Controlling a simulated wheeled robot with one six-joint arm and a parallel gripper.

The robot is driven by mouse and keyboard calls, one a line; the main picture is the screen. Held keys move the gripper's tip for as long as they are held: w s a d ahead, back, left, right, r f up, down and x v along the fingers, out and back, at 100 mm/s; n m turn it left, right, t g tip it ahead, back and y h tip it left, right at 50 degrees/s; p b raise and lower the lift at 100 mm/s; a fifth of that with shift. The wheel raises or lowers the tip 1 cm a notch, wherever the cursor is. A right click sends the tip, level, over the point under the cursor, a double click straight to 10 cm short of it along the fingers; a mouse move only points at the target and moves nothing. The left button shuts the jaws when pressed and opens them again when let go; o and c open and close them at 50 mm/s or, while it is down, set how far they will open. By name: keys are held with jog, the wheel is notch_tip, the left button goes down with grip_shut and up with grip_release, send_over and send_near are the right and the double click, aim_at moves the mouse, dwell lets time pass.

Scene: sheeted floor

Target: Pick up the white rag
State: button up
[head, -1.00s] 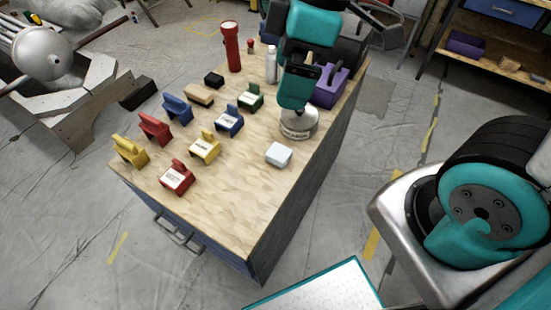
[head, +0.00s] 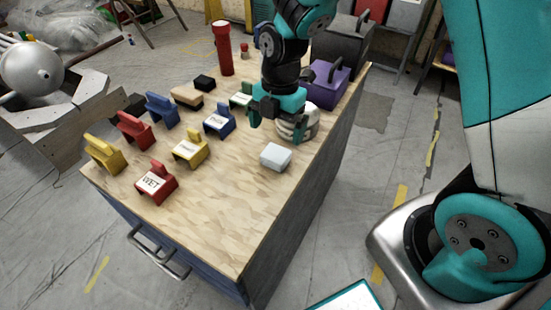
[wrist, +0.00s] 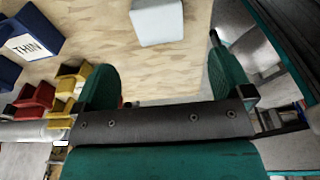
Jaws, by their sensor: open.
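The white rag (head: 275,156) looks like a small, pale, folded block lying on the wooden top of a cabinet, near its right edge. It also shows at the top of the wrist view (wrist: 157,22), beyond my fingertips. My gripper (head: 275,128) is above the cabinet top, just behind the rag and apart from it. In the wrist view my gripper (wrist: 160,78) has its two teal fingers spread wide with nothing between them.
A pale round stack (head: 311,123) stands right of my gripper. Left are several coloured labelled holders, including a blue one (head: 219,120) and a yellow one (head: 191,150). A red flashlight (head: 223,48) and purple box (head: 326,82) stand behind. The front top (head: 225,220) is clear.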

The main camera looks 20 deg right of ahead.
aim_at(276, 153)
jog(key=f, duration=0.3)
jog(key=shift+s+a+f, duration=0.1)
jog(key=shift+a+f, duration=0.05)
jog(key=shift+a, duration=0.05)
jog(key=shift+f, duration=2.7)
jog(key=c, duration=1)
jog(key=shift+r, duration=0.15)
notch_tip(276, 153, up, 20)
jog(key=p, duration=0.1)
jog(key=shift+p, duration=0.3)
